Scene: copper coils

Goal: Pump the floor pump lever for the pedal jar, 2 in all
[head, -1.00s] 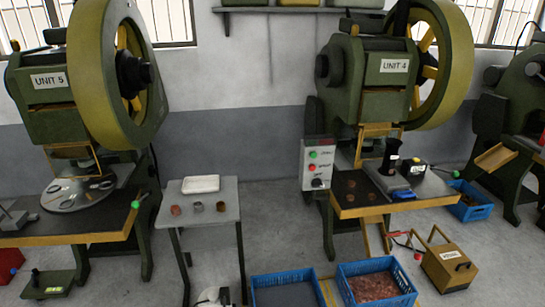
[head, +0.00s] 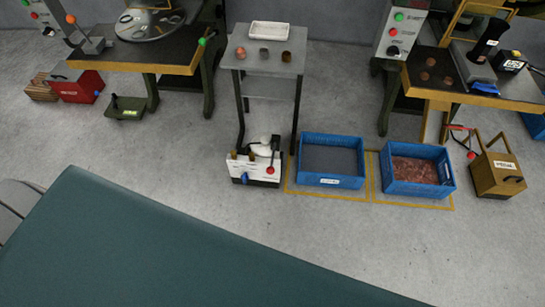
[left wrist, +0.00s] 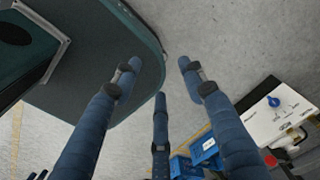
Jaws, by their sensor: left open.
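A white floor unit (head: 254,170) stands under the front of the small grey table in the head view. A dark upright lever with a red knob (head: 270,170) is at its right side, and a blue knob is on its front. A whitish rounded thing (head: 262,148) is behind it; I cannot tell if this is the pedal jar. The left wrist view shows the white unit (left wrist: 262,112) at the right, with its blue knob (left wrist: 274,101) and red knob (left wrist: 270,159). My left gripper (left wrist: 160,76) is open and empty, its fingers apart from the unit. My right gripper is not in view.
Blue crates stand right of the unit: one with a dark inside (head: 331,158), one with copper pieces (head: 417,169). A brown box (head: 497,173) is farther right. A green pedal (head: 126,107) and a red box (head: 76,86) are at left. Floor before the unit is clear.

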